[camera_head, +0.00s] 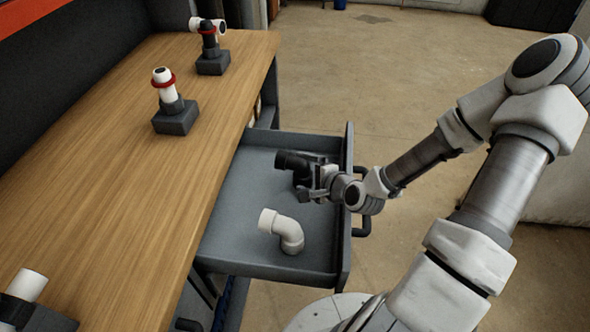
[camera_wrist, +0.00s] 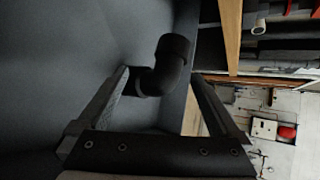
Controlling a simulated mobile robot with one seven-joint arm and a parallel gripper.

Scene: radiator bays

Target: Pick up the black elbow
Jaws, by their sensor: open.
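The black elbow (camera_head: 292,161) lies in the open grey drawer (camera_head: 222,245), toward its far end in the head view. My gripper (camera_head: 312,184) is in the drawer right at the elbow and hides part of it. In the wrist view the black elbow (camera_wrist: 168,66) shows between and just beyond the two fingertips of my gripper (camera_wrist: 160,76). The fingers are apart, with visible gaps to the elbow; whether either touches it is hard to tell in the dark picture. A white elbow (camera_head: 284,230) lies in the nearer part of the drawer.
The drawer's front wall with its handle (camera_head: 364,205) is beside my wrist. The wooden bench (camera_head: 130,130) is to the left. On it stand a red-ringed white pipe on a base (camera_head: 175,115), a similar fitting (camera_head: 212,55) behind, and another white pipe (camera_head: 27,285) in front.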

